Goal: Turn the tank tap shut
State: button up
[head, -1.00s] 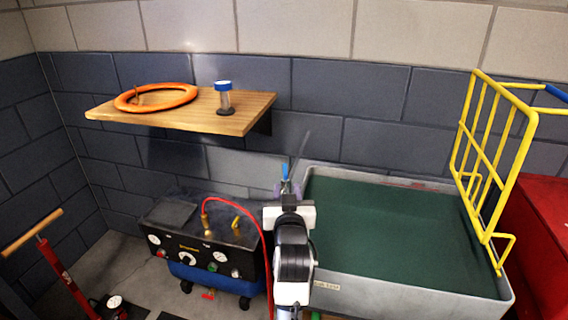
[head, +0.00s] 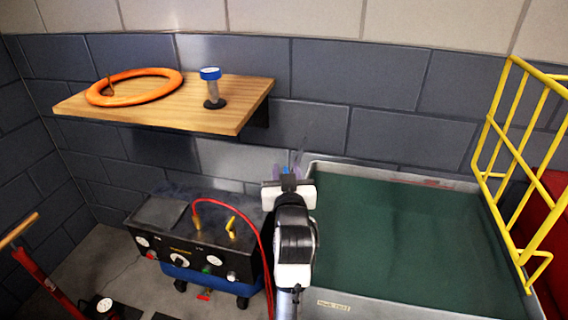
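A grey tank (head: 400,172) of dark green liquid stands at the right, with a small label (head: 333,306) on its near wall. A small blue piece, probably the tap's handle (head: 283,160), shows just beyond my gripper, at the tank's back left corner. The rest of the tap is hidden or blurred. My gripper (head: 287,176) points away from the camera at that corner, close to the blue piece. Its fingers are mostly hidden behind its white and black body, so contact and finger opening cannot be told.
A wooden shelf (head: 165,112) holds an orange ring (head: 135,87) and a blue-capped jar (head: 211,88). Below it stands a black compressor box (head: 160,238) with a red hose (head: 262,240). A yellow rack (head: 520,160) rises at the tank's right side. A red pump (head: 45,275) stands at left.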

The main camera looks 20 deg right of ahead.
jog(key=shift+w, duration=0.2)
jog(key=shift+s+r, duration=0.1)
grip_shut()
